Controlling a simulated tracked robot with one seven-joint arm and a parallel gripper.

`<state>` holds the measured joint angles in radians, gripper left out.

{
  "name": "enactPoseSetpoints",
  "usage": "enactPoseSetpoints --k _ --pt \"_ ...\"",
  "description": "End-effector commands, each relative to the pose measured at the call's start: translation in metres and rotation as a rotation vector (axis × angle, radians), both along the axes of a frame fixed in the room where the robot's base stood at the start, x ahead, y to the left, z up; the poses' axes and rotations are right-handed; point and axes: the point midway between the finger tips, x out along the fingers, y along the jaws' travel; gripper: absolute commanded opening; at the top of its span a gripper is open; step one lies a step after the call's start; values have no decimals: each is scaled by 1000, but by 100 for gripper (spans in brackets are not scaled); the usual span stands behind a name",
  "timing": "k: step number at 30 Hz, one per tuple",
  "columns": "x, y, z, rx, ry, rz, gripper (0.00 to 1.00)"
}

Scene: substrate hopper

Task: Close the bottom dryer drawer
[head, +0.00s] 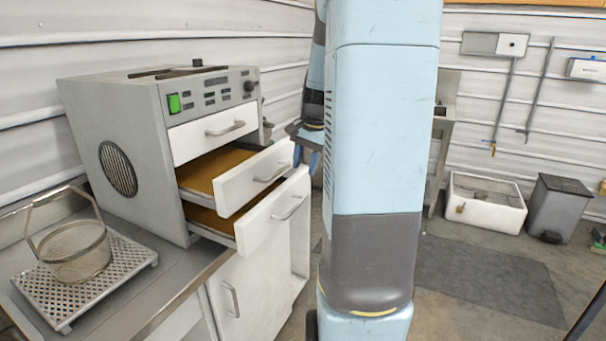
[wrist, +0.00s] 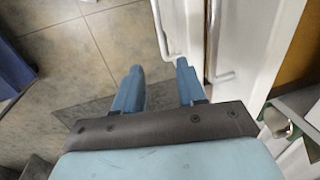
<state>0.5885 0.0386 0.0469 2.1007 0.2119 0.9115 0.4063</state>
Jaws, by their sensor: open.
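The grey dryer (head: 125,140) stands on the counter at left in the head view. Its bottom drawer (head: 268,222) is pulled out, with a bar handle (head: 289,208) on its white front. The middle drawer (head: 245,184) above it is also out, showing a brown inside. The top drawer (head: 212,134) is shut. My gripper (head: 307,157) is partly hidden by my arm, just right of the drawer fronts. In the wrist view my gripper (wrist: 158,80) is open and empty, its blue fingers apart beside white fronts with two bar handles; which drawer each belongs to is unclear.
A wire basket (head: 75,252) sits on a perforated tray (head: 85,278) on the counter at left. A white cabinet (head: 250,290) is below the drawers. A white sink (head: 487,204) and a grey bin (head: 553,208) stand at the back right. The floor between is clear.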

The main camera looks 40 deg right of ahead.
Motion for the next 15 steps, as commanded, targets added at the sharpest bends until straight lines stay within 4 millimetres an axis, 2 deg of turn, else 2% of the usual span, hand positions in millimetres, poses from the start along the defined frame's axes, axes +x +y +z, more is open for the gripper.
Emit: enactPoseSetpoints --k 10,15 --pt "-1 0 4 0 1 0 40" --pt "-2 -3 -4 32 12 -22 25"
